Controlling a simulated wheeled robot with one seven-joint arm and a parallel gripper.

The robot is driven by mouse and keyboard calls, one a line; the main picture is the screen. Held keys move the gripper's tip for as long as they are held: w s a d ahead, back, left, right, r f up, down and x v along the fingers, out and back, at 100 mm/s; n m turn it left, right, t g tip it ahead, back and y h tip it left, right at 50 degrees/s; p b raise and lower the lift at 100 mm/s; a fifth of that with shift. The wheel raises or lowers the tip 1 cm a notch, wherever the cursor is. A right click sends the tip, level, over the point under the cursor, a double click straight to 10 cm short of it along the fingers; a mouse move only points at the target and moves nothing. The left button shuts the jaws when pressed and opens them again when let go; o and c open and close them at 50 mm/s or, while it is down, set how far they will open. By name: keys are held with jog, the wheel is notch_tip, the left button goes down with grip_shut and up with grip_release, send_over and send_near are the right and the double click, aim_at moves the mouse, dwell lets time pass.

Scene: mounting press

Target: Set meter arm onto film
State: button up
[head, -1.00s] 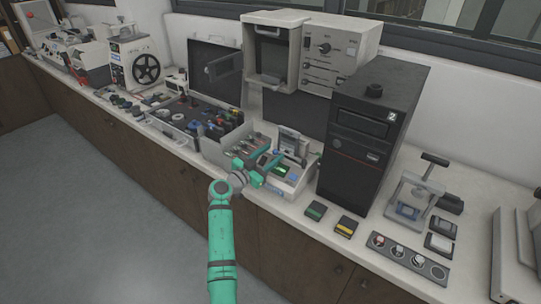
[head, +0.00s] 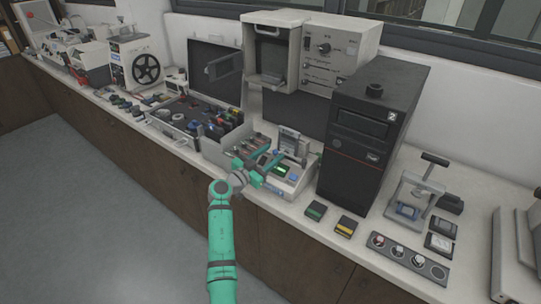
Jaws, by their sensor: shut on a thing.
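My green gripper (head: 262,172) is at the front left of a small light-grey device, which I take to be the meter (head: 292,176). The device has a lit green display and a grey upright part (head: 292,145) at its back. My gripper is shut on a small dark part at the device's left side, probably the meter arm; my fingers hide most of it. I cannot make out the film at this size.
A black tower cabinet (head: 371,135) stands right of the device. A tray of tools (head: 238,139) lies left of it. A green-topped block (head: 316,211) and a yellow-topped block (head: 347,226) lie on the counter in front. The press (head: 415,195) stands farther right.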

jog(key=shift+w+d+r, duration=0.1)
jog(key=shift+d+r, duration=0.15)
jog(key=shift+d, duration=0.5)
jog(key=a+v, duration=0.1)
jog(key=v, duration=1)
jog(key=shift+a+f, duration=0.2)
jog(key=shift+f, duration=0.05)
